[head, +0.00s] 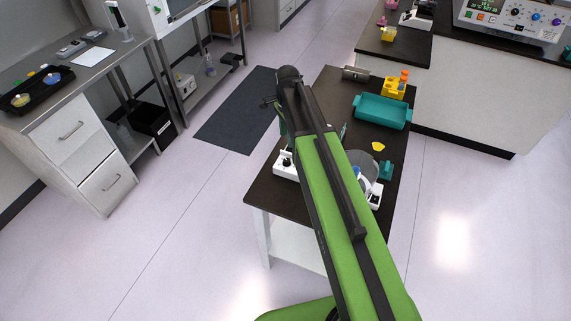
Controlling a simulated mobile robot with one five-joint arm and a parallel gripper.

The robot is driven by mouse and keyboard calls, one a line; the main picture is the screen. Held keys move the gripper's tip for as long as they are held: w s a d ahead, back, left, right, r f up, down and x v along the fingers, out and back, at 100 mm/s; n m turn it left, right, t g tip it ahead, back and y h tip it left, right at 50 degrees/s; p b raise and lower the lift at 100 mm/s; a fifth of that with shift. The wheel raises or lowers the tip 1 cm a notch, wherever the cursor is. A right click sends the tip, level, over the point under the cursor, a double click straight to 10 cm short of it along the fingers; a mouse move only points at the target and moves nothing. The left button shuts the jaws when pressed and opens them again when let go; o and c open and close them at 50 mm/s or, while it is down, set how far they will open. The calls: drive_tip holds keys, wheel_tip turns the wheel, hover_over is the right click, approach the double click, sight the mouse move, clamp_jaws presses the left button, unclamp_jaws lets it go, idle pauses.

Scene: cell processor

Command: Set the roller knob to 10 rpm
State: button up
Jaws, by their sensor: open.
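I cannot tell which knob is the roller knob, and no rpm marking is readable. A white device (283,170) with a small dark knob (286,161) sits on the dark-topped table, partly covered by my green arm. Another white device (375,196) with a dark knob shows right of the arm. My gripper is hidden behind the arm.
The table (395,158) also holds a teal tray (383,112), a yellow rack (394,90) and a yellow piece (378,146). A counter (400,50) stands behind right, a metal bench (90,65) at left. A dark mat (235,110) lies on otherwise clear floor.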

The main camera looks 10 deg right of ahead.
sight(287, 159)
wheel_tip(287, 159, down, 13)
drive_tip(key=b, duration=1.1)
drive_tip(key=shift+r, duration=0.2)
clamp_jaws()
drive_tip(key=shift+a, duration=0.1)
